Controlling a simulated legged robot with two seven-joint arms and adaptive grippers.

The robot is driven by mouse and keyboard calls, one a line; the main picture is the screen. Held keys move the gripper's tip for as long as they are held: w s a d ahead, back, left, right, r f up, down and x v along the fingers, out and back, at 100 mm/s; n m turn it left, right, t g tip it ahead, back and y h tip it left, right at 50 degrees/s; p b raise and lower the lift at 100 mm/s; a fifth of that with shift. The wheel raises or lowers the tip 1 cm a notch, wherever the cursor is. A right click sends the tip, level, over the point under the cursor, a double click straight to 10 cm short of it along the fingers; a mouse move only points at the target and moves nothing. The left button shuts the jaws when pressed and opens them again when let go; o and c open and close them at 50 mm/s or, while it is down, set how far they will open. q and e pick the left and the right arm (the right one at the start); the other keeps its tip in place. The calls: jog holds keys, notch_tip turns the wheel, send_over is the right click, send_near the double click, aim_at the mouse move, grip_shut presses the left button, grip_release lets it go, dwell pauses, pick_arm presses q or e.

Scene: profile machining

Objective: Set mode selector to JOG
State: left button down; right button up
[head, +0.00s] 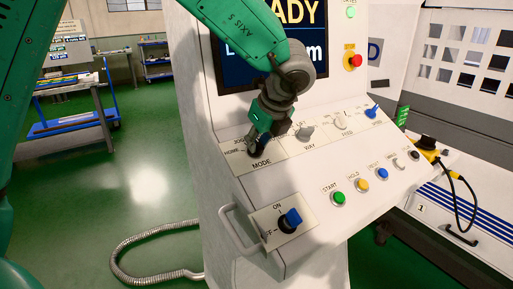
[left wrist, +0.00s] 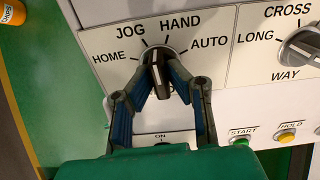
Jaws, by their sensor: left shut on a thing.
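The mode selector is a dark knob (left wrist: 157,75) on a white plate with HOME, JOG, HAND and AUTO marks, seen close in the left wrist view. Its pale pointer line is turned upward and slightly left, near the JOG (left wrist: 130,31) side between the JOG and HAND ticks; I cannot tell whether it lines up exactly. My left gripper (left wrist: 160,88) is shut on the knob, with one finger on each side. In the head view, the left gripper (head: 258,141) is at the MODE plate (head: 262,163) and mostly hides the knob. My right gripper is not in view.
Right of MODE are the WAY selector (head: 305,132), the FEED knob (head: 340,121) and a blue knob (head: 373,110). Below are START (head: 338,198) and other buttons.

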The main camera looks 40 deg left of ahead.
pick_arm(q)
jog(key=shift+w+n+b, duration=0.1)
jog(key=shift+n+b, duration=1.55)
jog(key=shift+n, duration=0.15)
jog(key=c, duration=1.4)
grip_release()
jog(key=shift+r, duration=0.15)
jog(key=shift+c, duration=0.2)
jog(key=shift+d, duration=0.15)
jog(key=shift+p+v, duration=0.8)
jog(key=shift+v, duration=0.35)
jog(key=shift+p+v, duration=1.25)
jog(key=shift+v, duration=1)
